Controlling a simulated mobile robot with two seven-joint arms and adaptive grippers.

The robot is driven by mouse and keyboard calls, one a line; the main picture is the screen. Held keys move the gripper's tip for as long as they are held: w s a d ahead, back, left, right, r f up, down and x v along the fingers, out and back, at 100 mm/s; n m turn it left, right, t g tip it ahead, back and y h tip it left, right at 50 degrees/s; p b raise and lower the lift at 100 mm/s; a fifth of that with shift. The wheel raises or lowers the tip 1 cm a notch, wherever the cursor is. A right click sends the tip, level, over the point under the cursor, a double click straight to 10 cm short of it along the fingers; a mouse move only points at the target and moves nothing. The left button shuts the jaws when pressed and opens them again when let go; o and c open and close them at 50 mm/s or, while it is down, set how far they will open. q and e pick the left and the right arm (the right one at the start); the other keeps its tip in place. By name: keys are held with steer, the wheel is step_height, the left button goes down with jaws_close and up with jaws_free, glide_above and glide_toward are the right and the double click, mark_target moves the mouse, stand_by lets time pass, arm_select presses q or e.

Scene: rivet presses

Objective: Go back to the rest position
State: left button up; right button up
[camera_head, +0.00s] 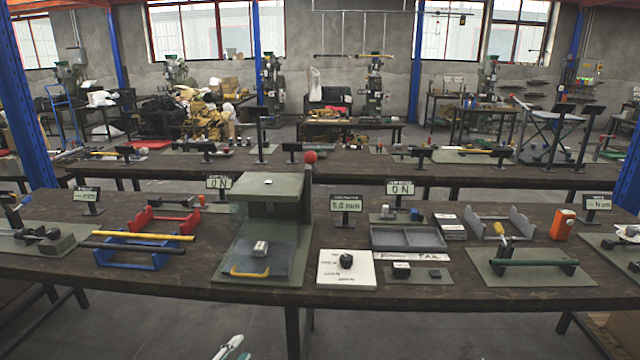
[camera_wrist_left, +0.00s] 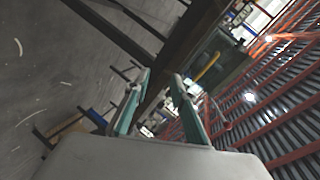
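My left gripper (camera_head: 230,347) shows only in small part at the bottom edge of the head view, in front of and below the near workbench (camera_head: 400,297). In the left wrist view its two green fingers (camera_wrist_left: 160,82) stand apart with nothing held between them, so it is open. It is clear of the bench and touches nothing that I can see. My right gripper is in neither view.
The bench holds a green press (camera_head: 272,190) with a yellow handle, a red-knobbed lever, a grey tray (camera_head: 408,238), a white block (camera_head: 345,268), a blue rack (camera_head: 150,262) and small display signs. Open floor (camera_head: 400,335) lies in front.

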arm_select(q)
steer(key=s+f+n+g, duration=0.1)
steer(key=s+f+n, duration=0.2)
steer(key=s, duration=0.5)
steer(key=s+f+n+g, duration=0.1)
steer(key=s+f+n, duration=0.3)
steer(key=s+f, duration=0.2)
steer(key=s+d+f+n+g+h, duration=0.1)
steer(key=s+f+n, duration=0.2)
steer(key=s, duration=0.7)
step_height(320, 180, down, 2)
steer(key=shift+s+f+n, duration=0.1)
steer(key=shift+s+n, duration=0.05)
steer(key=shift+n, duration=0.15)
